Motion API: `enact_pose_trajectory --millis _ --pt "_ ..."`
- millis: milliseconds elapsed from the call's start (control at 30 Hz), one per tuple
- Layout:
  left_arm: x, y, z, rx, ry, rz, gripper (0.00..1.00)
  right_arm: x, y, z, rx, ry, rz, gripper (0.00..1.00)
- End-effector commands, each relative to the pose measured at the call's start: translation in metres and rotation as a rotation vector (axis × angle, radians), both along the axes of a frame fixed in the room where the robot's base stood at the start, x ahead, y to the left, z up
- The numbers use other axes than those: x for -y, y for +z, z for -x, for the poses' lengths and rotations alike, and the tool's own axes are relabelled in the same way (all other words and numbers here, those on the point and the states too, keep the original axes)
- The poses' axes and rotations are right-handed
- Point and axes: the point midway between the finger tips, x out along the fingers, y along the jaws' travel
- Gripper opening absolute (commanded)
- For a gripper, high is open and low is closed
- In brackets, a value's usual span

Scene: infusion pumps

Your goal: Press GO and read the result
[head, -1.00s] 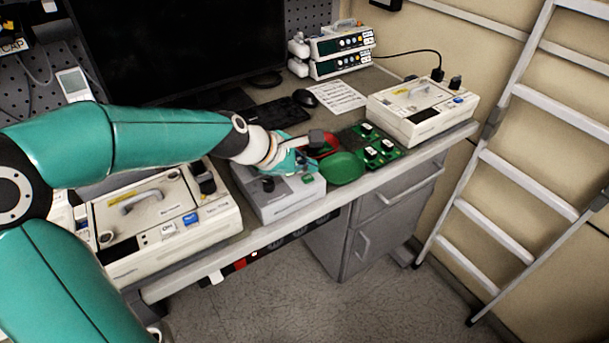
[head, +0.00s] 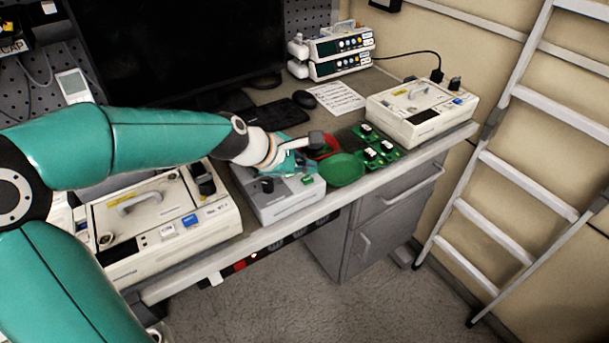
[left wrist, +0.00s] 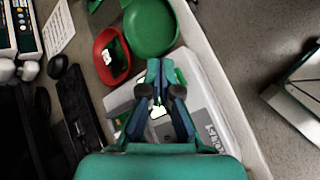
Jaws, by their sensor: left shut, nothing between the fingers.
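A grey tester box (head: 288,207) sits at the front of the bench, with a black knob (head: 267,185) and a green button (head: 307,180) on its top. My left gripper (head: 303,160) is over the back part of the box, shut and empty. In the left wrist view its fingers (left wrist: 157,72) come together above the white and grey box (left wrist: 213,112). A small part of the green button (left wrist: 180,76) shows beside the fingertips. I cannot tell whether they touch the box. Much of its top is hidden by the gripper, and I can read no result. My right gripper is not in view.
A green dish (head: 345,170) and a red dish (head: 322,153) lie just right of the gripper. Several green circuit boards (head: 372,153) lie beyond them. Pale instruments stand at the left (head: 165,227) and right (head: 423,110). A ladder (head: 520,150) leans at the right.

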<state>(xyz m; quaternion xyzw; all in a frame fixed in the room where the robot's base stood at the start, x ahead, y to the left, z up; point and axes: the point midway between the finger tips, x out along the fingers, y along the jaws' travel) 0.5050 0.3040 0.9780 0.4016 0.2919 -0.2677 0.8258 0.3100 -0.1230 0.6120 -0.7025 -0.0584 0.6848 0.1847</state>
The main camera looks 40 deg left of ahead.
Motion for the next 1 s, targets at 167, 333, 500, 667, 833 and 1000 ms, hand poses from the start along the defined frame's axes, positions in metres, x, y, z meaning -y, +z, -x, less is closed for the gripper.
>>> enact_pose_trajectory --millis 167,333,500,667,833,1000 --pt "0.0 -0.003 0.002 0.001 0.001 0.0 0.0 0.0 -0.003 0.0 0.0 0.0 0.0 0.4" --pt "0.0 -0.007 0.004 0.001 0.001 0.0 0.0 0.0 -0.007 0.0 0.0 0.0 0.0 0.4" --pt "-0.001 -0.007 0.004 0.001 0.001 0.0 0.0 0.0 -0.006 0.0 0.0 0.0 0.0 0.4" --pt "-0.001 -0.007 0.004 0.001 0.001 0.0 0.0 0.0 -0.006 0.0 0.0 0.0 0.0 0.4" --pt "-0.001 -0.009 0.004 0.0 0.002 0.0 0.0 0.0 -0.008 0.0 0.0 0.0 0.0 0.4" --pt "-0.001 -0.011 0.004 0.0 0.002 0.0 0.0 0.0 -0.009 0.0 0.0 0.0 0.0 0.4"
